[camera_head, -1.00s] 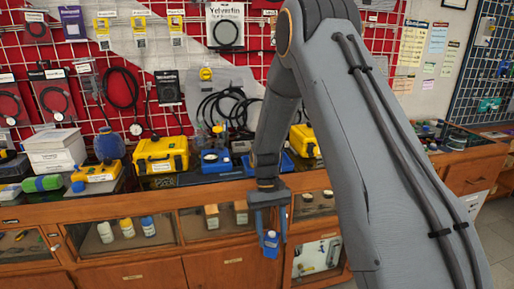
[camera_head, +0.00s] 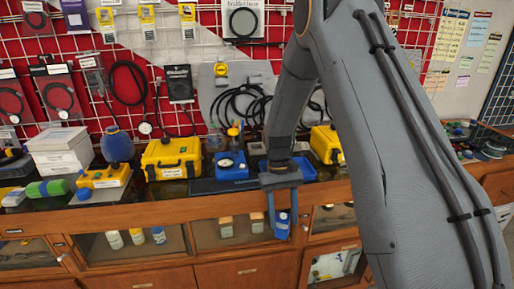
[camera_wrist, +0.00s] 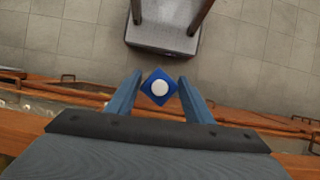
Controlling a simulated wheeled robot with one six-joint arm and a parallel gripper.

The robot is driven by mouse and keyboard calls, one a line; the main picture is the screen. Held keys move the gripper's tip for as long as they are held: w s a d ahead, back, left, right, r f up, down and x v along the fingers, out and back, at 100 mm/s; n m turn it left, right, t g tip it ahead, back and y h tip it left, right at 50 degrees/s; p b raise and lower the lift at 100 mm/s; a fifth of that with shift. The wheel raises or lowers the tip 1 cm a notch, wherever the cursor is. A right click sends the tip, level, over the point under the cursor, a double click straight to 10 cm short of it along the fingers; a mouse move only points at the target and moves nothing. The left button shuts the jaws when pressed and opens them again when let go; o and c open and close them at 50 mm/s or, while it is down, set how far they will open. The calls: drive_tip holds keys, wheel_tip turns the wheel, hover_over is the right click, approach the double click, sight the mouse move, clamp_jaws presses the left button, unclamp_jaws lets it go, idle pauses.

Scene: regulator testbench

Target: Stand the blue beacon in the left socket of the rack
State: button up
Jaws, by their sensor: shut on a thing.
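The blue beacon (camera_head: 282,226) hangs between the fingers of my gripper (camera_head: 283,232) in the head view, in front of the bench's cabinet face and below the bench top. In the wrist view, the beacon (camera_wrist: 151,77) shows as a blue squarish body with a white round end. The two blue fingers of my gripper (camera_wrist: 160,92) are shut on it from both sides. I cannot pick out the rack or its left socket for certain in either view; part of the bench top is hidden behind my arm.
The wooden bench (camera_head: 130,212) carries a yellow case (camera_head: 172,158), a blue box with a gauge (camera_head: 232,165), a yellow unit (camera_head: 103,177) and white boxes (camera_head: 60,150). A second yellow case (camera_head: 326,144) is partly behind my arm. Open tiled floor (camera_wrist: 270,45) shows in the wrist view.

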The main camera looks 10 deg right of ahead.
drive_tip(key=w+r+n+t+h, duration=0.3)
drive_tip(key=w+r+n+t, duration=0.4)
drive_tip(key=w+r+n, duration=0.9)
drive_tip(key=r+n, duration=0.1)
drive_tip(key=n, duration=0.7)
drive_tip(key=shift+w+r+n+h, duration=0.15)
drive_tip(key=shift+w+n+h, duration=0.1)
drive_tip(key=shift+n+h, duration=0.05)
